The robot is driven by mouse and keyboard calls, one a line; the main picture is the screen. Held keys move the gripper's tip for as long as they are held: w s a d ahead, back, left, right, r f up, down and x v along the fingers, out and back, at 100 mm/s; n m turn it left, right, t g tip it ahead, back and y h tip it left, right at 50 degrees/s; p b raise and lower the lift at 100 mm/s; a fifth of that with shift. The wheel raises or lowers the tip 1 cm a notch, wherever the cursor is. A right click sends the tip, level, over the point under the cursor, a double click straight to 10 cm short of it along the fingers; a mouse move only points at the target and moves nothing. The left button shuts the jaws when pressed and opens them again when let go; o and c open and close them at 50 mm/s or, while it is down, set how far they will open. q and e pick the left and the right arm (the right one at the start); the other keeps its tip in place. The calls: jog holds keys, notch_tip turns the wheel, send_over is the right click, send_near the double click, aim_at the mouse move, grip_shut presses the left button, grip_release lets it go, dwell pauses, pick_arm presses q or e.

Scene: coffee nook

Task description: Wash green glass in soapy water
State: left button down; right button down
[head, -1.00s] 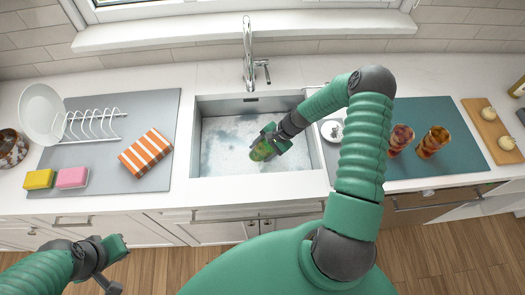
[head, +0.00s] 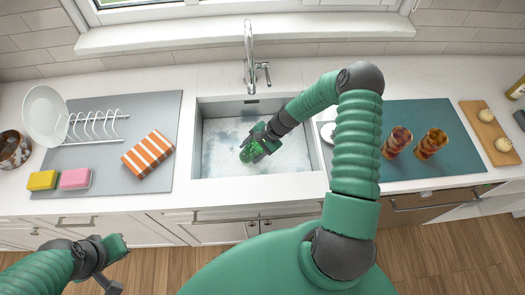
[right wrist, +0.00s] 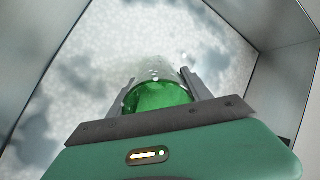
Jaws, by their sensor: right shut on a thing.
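The green glass (head: 249,153) is inside the sink (head: 198,150), over the soapy water (head: 222,130). My right gripper (head: 257,150) reaches down into the sink and is shut on the glass. In the right wrist view, the green glass (right wrist: 158,98) sits between the two fingers, with a few bubbles at its rim and foamy water behind it. I cannot tell how deep it is in the water. My left gripper (head: 114,265) is open and empty, low in front of the counter at left.
Two amber-red stained glasses (head: 397,141) stand on the teal mat (head: 460,160) at right. A small white dish (head: 328,132) is partly behind my right arm. The faucet (head: 249,60) rises behind the sink. Dish rack (head: 95,122), striped cloth (head: 147,155) and sponges (head: 75,179) are at left.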

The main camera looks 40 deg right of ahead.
aim_at(250, 142)
jog(key=shift+r+p, duration=2.25)
jog(key=shift+r, duration=0.95)
notch_tip(250, 142, up, 15)
jog(key=p, duration=1.1)
jog(key=shift+p, duration=0.3)
jog(key=shift+s+a, duration=0.1)
jog(key=shift+s, duration=0.05)
